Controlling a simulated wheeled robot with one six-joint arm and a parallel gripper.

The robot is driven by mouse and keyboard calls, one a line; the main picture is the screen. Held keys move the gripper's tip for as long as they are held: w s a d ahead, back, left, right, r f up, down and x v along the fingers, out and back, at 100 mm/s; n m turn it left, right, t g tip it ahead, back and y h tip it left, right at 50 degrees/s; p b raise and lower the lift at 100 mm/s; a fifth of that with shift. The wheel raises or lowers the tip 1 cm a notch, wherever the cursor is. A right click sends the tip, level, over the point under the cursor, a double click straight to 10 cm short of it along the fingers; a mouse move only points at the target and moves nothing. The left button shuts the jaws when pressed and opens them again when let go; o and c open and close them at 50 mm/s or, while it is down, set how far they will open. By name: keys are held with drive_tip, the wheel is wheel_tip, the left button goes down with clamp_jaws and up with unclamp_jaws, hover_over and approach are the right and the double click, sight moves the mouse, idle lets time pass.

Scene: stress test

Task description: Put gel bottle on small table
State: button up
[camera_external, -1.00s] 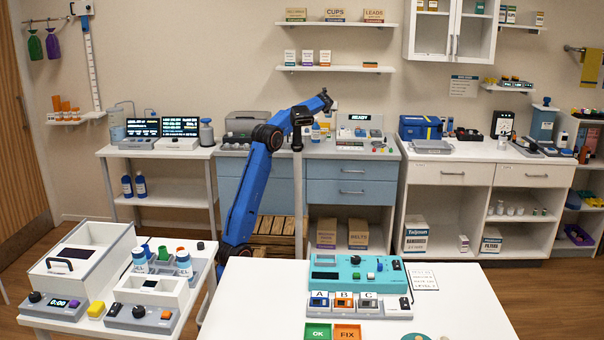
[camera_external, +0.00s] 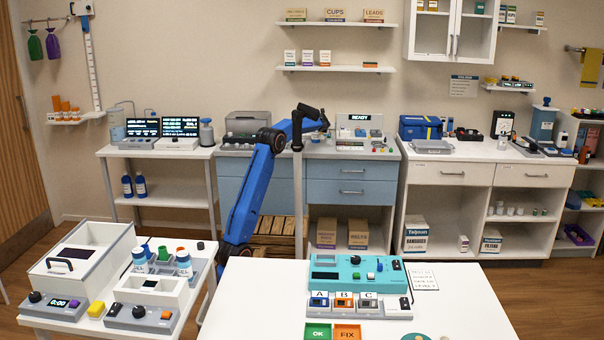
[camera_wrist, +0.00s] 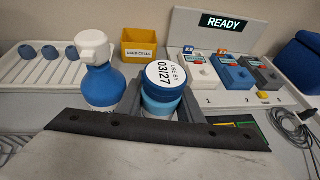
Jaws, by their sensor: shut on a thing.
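In the wrist view my gripper (camera_wrist: 163,108) is shut on a blue bottle (camera_wrist: 162,100). Its blue lid has a round white label reading "USE BY 03/27", and its lower part is hidden by the gripper. I cannot tell whether it touches the counter. A second blue bottle (camera_wrist: 99,83) with a white cap stands just left of the jaws, apart from the held one. In the external view my gripper (camera_external: 319,131) is low over the back counter, and the bottles there are too small to tell apart. A small white table (camera_external: 38,318) stands at the front left.
A yellow bin (camera_wrist: 139,45) and a white tray (camera_wrist: 45,68) are behind the bottles. A READY panel device (camera_wrist: 222,22) stands right, with a cable (camera_wrist: 290,125) nearby. The front-left table is crowded with devices and bottles. A larger white table (camera_external: 255,300) is at front centre.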

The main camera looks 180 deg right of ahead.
drive_tip(key=shift+f, duration=2.65)
drive_tip(key=shift+f, duration=0.1)
drive_tip(key=o, duration=0.9)
